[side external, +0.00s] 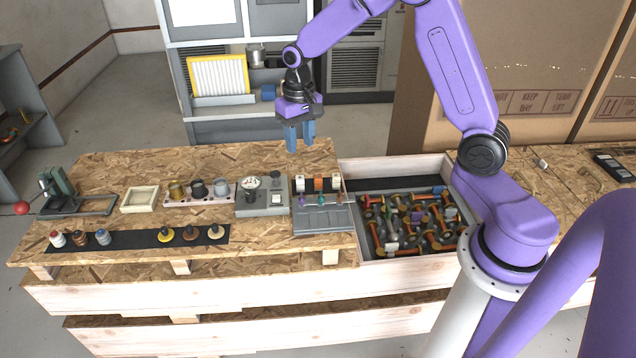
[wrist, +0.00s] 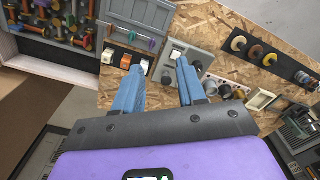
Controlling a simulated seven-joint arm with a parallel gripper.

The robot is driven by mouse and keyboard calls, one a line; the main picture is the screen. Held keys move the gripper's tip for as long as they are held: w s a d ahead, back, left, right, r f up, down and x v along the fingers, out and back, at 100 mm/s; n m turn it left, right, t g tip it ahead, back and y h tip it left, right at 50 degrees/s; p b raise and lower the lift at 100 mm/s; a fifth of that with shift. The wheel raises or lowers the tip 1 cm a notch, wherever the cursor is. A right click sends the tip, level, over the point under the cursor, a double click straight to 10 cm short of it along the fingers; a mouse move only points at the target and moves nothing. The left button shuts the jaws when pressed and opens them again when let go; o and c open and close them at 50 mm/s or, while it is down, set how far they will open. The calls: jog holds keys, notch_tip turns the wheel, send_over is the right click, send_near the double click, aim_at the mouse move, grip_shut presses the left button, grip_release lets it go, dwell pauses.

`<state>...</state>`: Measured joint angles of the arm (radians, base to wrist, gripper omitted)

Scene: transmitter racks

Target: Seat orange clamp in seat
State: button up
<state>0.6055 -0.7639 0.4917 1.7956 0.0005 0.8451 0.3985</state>
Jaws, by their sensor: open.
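A small orange clamp (side external: 318,184) sits in a row between two white blocks, at the back of a grey sloped panel (side external: 322,220) on the bench. In the wrist view the orange clamp (wrist: 126,61) shows just left of the left fingertip. My gripper (side external: 300,143) is open and empty, pointing down in the air above the back part of the bench. I cannot tell which slot is the seat.
A grey instrument with a dial (side external: 262,197) stands left of the panel, then a rack of pots (side external: 199,190) and a cream tray (side external: 139,198). Right of the panel is a bin (side external: 407,255) full of coloured parts. A black strip (side external: 130,239) holds several knobs in front.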

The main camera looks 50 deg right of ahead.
jog(key=w+d+f+m, duration=0.3)
jog(key=d+f, duration=0.1)
jog(key=d, duration=0.3)
jog(key=w+d+f+m, duration=0.3)
jog(key=d, duration=0.4)
send_near(318, 176)
jog(key=f, duration=0.6)
jog(key=shift+w+d, duration=0.25)
jog(key=shift+d, duration=0.05)
jog(key=shift+s+a+f, duration=0.1)
jog(key=shift+a+f, duration=0.05)
jog(key=shift+f, duration=1.15)
jog(key=shift+s+a+f, duration=0.1)
jog(key=shift+a+f, duration=0.05)
jog(key=shift+f, duration=1.15)
jog(key=c, duration=0.7)
